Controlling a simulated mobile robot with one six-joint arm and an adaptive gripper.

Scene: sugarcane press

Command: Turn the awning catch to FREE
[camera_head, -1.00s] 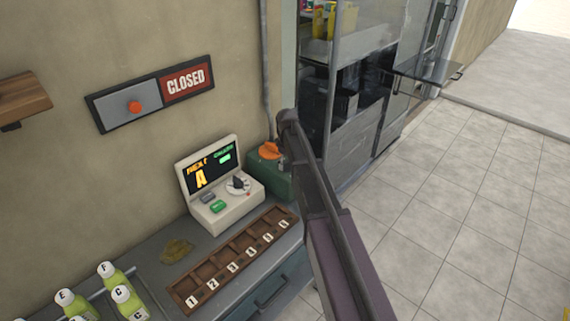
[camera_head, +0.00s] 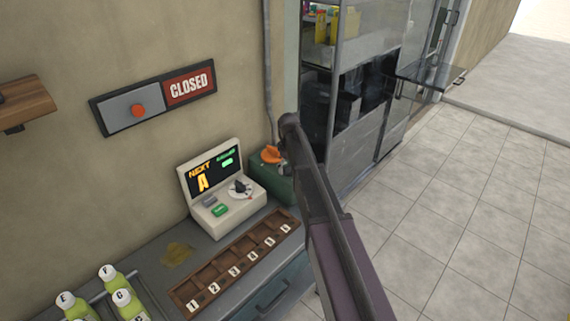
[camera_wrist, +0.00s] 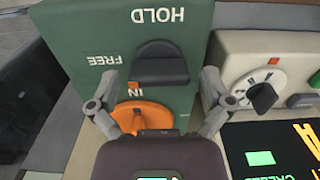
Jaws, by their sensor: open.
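The green box (camera_wrist: 75,28) carries the white words HOLD and FREE, upside down in the wrist view. A black knob (camera_wrist: 160,65) sits on it, below HOLD and to the right of FREE; I cannot tell which word it points to. My gripper (camera_wrist: 160,80) is open, with one fingertip on each side of the black knob and nothing visibly held. An orange disc-like part (camera_wrist: 143,117), partly hidden by my gripper, lies below the knob near the word IN. In the head view the green box (camera_head: 283,188) is partly behind my arm.
A cream console (camera_head: 222,190) with a screen and dial stands beside the green box. A numbered wooden tray (camera_head: 230,262) and capped bottles (camera_head: 112,280) are on the counter. A CLOSED sign (camera_head: 155,97) hangs on the wall. The tiled floor (camera_head: 460,200) is clear.

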